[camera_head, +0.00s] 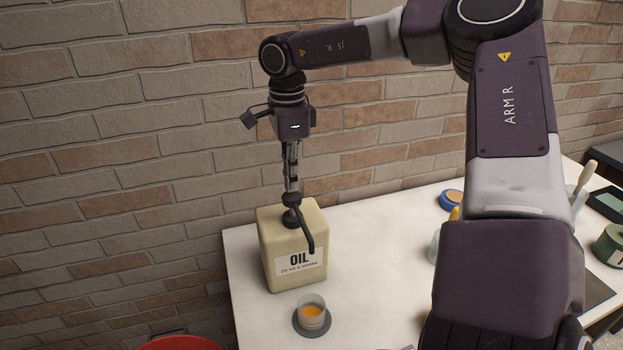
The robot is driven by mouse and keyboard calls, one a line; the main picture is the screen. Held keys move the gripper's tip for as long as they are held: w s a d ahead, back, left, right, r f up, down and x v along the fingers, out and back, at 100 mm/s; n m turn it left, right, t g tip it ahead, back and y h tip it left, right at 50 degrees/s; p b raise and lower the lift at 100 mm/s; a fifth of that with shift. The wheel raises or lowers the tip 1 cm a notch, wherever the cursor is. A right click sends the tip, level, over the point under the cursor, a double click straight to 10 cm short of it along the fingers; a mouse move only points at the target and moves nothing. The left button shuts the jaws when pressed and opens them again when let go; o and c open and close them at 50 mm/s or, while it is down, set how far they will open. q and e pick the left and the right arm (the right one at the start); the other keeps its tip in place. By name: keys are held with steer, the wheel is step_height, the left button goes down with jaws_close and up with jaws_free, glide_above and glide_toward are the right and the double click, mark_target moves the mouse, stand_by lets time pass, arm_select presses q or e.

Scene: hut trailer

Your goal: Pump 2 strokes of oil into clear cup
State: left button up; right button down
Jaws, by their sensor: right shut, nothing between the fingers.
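A cream oil canister (292,246) labelled "OIL" stands upright on the white table near its left end. A dark pump (294,217) with a bent spout (309,241) sits on its top, the spout reaching down over the front face. My right gripper (292,197) points straight down on the pump head, shut with nothing between its fingers. A clear cup (311,310) stands in front of the canister on a dark round coaster (327,323). The cup holds some orange liquid (312,312). My left gripper is not in view.
A blue round container (452,199) stands farther right on the table. A green round object (609,246) and a dark green tray (607,203) are at the right edge. A red round thing (180,343) shows at the bottom left. A brick wall (120,150) rises behind the table.

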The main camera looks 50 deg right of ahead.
mark_target(292, 196)
steer(key=shift+f+b, duration=1.85)
steer(key=shift+f, duration=0.55)
steer(key=shift+r, duration=0.1)
steer(key=shift+r+p, duration=1.55)
steer(key=shift+r, duration=0.9)
step_height(292, 196, up, 6)
steer(key=p, duration=0.4)
steer(key=shift+f, duration=0.1)
